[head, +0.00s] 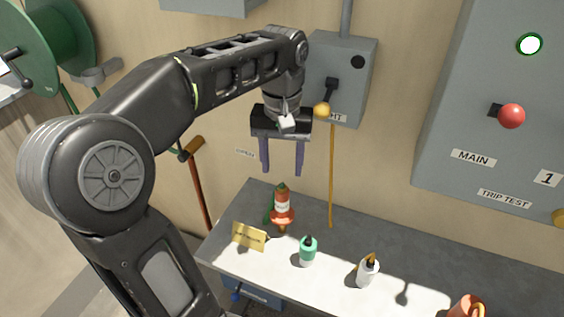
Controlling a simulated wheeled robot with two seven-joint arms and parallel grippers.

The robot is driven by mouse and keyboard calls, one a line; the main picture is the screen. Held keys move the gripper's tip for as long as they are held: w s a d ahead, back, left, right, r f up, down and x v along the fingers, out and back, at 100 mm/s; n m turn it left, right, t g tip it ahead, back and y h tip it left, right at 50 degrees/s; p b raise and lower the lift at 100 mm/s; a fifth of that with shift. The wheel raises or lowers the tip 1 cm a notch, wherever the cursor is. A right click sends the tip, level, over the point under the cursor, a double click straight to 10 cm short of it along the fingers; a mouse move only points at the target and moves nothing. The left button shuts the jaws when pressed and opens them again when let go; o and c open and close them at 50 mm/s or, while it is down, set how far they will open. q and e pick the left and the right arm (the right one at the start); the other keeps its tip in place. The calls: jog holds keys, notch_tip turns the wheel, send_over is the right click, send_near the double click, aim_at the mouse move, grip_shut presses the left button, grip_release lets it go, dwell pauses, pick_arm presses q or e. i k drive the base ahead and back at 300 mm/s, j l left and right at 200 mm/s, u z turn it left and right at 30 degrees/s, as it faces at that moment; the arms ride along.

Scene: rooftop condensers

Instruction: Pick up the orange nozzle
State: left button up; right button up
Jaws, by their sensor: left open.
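The orange nozzle (282,212) stands upright on the grey bench (412,248), near its back left part. It has a dark green tip and a pale label band around its middle. My left gripper (281,171) is open and empty, with its two purple fingers pointing down. In the picture the fingertips are just above the nozzle's tip, with a small gap between. My right gripper is not in view.
A small yellow sign (249,236), a green-and-white bottle (308,252) and a white bottle (367,272) stand near the nozzle. An orange mug-like object (467,307) is at the lower right. Grey electrical boxes (340,75) are on the wall behind.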

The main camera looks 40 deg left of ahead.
aim_at(283, 215)
jog(key=k, duration=1)
